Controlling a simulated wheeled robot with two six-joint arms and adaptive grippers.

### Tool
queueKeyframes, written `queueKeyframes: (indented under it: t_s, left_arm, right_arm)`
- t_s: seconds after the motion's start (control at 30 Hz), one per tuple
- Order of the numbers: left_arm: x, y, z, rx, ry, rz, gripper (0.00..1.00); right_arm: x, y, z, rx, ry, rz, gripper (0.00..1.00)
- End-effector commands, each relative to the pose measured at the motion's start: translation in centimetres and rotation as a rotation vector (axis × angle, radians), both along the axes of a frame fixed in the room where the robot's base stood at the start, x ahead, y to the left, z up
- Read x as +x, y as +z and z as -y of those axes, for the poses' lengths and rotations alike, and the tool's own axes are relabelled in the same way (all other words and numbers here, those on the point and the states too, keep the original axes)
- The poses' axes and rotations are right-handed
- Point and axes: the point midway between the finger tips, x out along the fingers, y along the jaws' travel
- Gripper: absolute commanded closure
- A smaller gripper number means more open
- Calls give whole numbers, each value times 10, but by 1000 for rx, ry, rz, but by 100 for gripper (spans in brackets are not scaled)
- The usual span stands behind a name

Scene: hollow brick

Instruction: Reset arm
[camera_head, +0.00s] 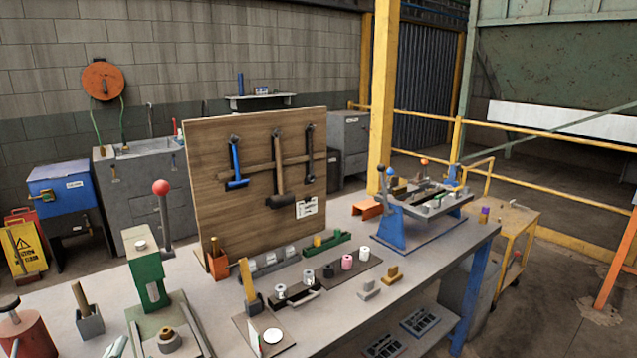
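Neither of my arms nor grippers shows in the head view. A grey workbench (415,277) runs across the lower half of the view. A wooden tool board (235,205) stands upright at its back, with a blue hammer (236,163), a wooden-handled hammer (279,175) and a dark tool (310,155) hanging on it. A green lever press (147,268) with a red knob (160,187) stands at the left of the bench.
Small spools (347,262) and blocks sit mid-bench. A blue-framed fixture (391,228) stands at the right end. A red can (18,332) is at the lower left. A yellow post (383,95) and a yellow cart (515,225) stand beyond. Bare bench shows at the front right.

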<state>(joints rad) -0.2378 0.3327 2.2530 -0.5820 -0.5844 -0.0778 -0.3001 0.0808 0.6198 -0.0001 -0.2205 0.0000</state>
Motion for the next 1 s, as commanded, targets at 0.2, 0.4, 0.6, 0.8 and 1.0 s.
queueKeyframes:
  t_s: [0.2,0.4,0.6,0.8,1.0]
  left_arm:
    - [-100,-145,10,-488,226,-541,56]
    - [-193,-205,53,-719,327,-915,56]
    - [-228,-270,69,-800,384,-1107,56]
    - [-236,-374,59,-804,420,-1148,56]
    - [-302,-489,49,-809,469,-1212,56]
  right_arm:
    - [0,0,0,0,0,0,60]
    - [0,0,0,0,0,0,60]
    - [0,0,0,0,0,1,60]
    - [0,0,0,1,0,1,60]
    - [0,0,-1,1,-1,1,60]
